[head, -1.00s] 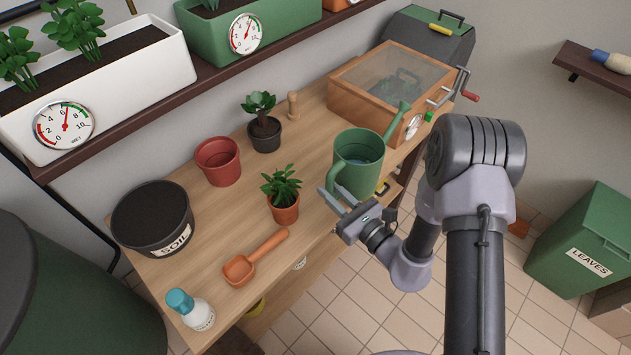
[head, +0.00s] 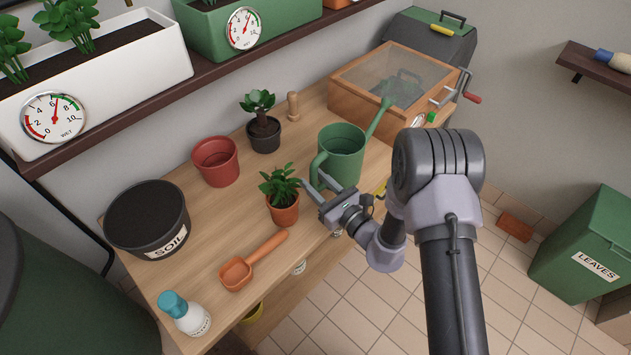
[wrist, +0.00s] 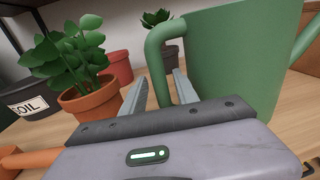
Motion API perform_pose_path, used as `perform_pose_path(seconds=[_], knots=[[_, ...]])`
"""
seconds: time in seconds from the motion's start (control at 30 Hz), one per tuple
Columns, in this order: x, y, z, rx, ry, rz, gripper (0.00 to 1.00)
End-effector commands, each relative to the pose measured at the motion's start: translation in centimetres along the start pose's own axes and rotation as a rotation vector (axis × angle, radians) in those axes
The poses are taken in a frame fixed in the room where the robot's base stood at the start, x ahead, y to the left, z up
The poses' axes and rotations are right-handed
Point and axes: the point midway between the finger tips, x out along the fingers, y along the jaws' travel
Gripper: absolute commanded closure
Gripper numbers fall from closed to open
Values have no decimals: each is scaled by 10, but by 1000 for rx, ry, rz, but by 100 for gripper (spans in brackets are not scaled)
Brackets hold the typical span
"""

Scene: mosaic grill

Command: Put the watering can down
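The green watering can (head: 341,157) is upright over the front part of the workbench (head: 225,213), with its spout toward the back right. Its handle faces my gripper (head: 313,180), which comes in from the front. In the wrist view, the curved handle of the watering can (wrist: 235,60) passes down between the two fingers of my gripper (wrist: 161,74). My gripper is shut on the handle. The can's lower edge is partly hidden by my gripper, and I cannot tell whether its base touches the bench.
A potted plant (head: 283,208) stands close left of the can. The wooden box with a crank (head: 365,105) is behind it at the right. Some bench before the box is clear.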

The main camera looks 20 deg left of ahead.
Motion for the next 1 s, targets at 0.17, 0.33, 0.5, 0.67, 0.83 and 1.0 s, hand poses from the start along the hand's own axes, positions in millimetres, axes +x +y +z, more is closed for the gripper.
perform_pose_path(seconds=[0.17,0.33,0.5,0.67,0.83,1.0], knots=[[0,0,0,0,0,0,59],[0,0,6,0,0,0,59],[-39,-2,4,4,3,-4,59],[-85,-2,4,4,2,-5,59],[-114,-1,3,3,2,-2,59],[-121,0,4,0,-1,1,59]])
